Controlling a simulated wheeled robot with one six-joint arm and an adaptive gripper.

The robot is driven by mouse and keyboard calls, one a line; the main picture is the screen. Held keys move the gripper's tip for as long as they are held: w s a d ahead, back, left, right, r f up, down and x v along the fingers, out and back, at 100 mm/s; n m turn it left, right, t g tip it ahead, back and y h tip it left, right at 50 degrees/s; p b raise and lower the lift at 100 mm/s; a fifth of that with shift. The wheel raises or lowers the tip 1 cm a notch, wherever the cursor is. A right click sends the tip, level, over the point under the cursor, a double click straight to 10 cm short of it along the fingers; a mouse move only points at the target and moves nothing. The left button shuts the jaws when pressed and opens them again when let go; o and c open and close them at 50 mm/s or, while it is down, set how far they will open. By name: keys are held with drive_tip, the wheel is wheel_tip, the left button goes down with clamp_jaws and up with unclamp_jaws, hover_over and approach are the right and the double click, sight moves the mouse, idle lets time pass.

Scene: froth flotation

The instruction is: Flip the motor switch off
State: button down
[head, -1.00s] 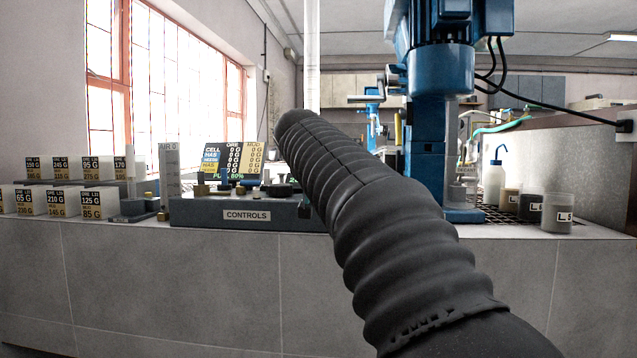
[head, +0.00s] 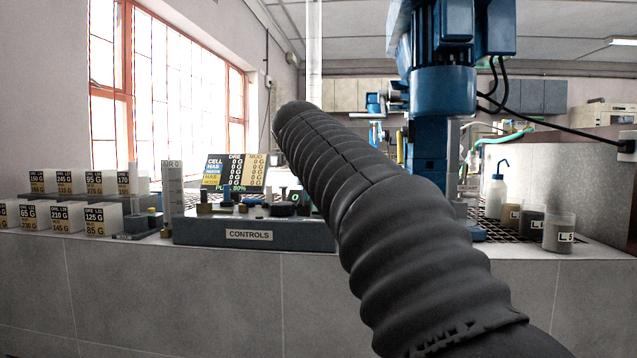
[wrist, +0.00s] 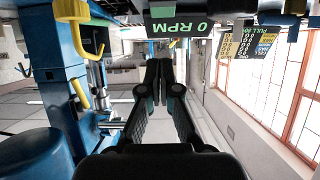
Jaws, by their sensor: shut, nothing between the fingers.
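The grey control box labelled CONTROLS (head: 205,232) stands on the bench in the head view, with knobs and levers along its top. I cannot pick out the motor switch for sure; my black-sleeved arm hides the box's right end. The wrist view is upside down and shows a dark display reading 0 RPM (wrist: 148,22) at the top, beyond the fingers. My gripper (wrist: 160,64) is shut and empty, its black fingertips together just below the display in the picture. I cannot tell whether it touches anything. The gripper is hidden in the head view.
The blue flotation machine (head: 443,92) stands behind my arm. A text screen (head: 233,170) is above the controls. White labelled containers (head: 65,217) stand left. A wash bottle (head: 496,195) and sample jars (head: 559,234) stand right. Yellow hooked parts (wrist: 80,92) are left in the wrist view.

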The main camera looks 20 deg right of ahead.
drive_tip(key=f+v, duration=0.1)
drive_tip(key=v, duration=0.7)
drive_tip(key=shift+s+a+f+b, duration=0.2)
drive_tip(key=shift+s+f+b, duration=0.05)
drive_tip(key=shift+s+b, duration=0.05)
drive_tip(key=s+a+f+n+g+y, duration=0.2)
drive_tip(key=s+f+n, duration=0.1)
drive_tip(key=f, duration=0.7)
drive_tip(key=s+a+f+n+g+y, duration=0.1)
drive_tip(key=s+a+f+n, duration=0.1)
drive_tip(key=f, duration=0.8)
drive_tip(key=s+a+f+g+y+p, duration=0.1)
drive_tip(key=s+a+f+g+y, duration=0.1)
drive_tip(key=s+f, duration=1.7)
drive_tip(key=shift+s+g+y+p, duration=0.4)
drive_tip(key=shift+s+g+y, duration=0.1)
drive_tip(key=shift+s, duration=1.55)
